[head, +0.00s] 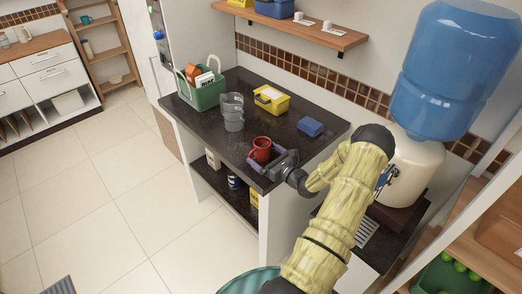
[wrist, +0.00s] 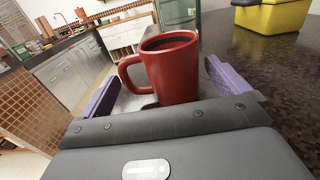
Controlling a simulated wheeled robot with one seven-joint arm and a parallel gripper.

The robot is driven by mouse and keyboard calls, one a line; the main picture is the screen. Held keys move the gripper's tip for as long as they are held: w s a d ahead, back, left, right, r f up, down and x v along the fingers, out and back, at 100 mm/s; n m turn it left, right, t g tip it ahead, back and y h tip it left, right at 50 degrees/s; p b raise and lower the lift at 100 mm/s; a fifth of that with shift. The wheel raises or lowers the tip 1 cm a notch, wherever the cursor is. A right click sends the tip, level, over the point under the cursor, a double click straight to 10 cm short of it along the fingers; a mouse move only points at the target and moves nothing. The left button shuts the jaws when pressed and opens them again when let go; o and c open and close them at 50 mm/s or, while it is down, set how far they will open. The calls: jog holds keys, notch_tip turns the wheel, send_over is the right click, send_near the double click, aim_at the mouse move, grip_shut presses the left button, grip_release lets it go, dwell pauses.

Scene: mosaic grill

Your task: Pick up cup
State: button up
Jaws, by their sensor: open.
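A red cup (head: 261,149) stands upright on the dark countertop (head: 205,120), near its front corner. In the wrist view the red cup (wrist: 171,72) sits between my gripper's two purple finger pads, with its handle toward the left pad. My gripper (head: 272,163) is at the cup from the counter's right end. In the wrist view my gripper (wrist: 162,92) is open, with a gap visible on the right side of the cup. I cannot tell whether the left pad touches the handle.
Behind the cup are a clear bucket-like container (head: 232,112), a green caddy (head: 205,88), a yellow box (head: 271,99) and a blue block (head: 310,127). A water dispenser with a blue bottle (head: 450,70) stands at right. A wooden shelf (head: 300,28) hangs above.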

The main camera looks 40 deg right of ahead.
aim_at(255, 148)
jog(key=shift+s, duration=0.25)
jog(key=w, duration=0.1)
jog(key=w+p, duration=0.1)
jog(key=w, duration=0.1)
jog(key=w+p, duration=0.1)
jog(key=shift+w+a+r, duration=0.2)
jog(key=shift+w+a, duration=0.1)
jog(key=shift+a, duration=0.1)
jog(key=shift+w+f, duration=0.1)
jog(key=shift+w, duration=0.35)
jog(key=shift+s, duration=0.1)
jog(key=c, duration=0.7)
jog(key=shift+c, duration=0.2)
notch_tip(255, 148, up, 10)
jog(key=b, duration=0.1)
jog(key=shift+b, duration=0.4)
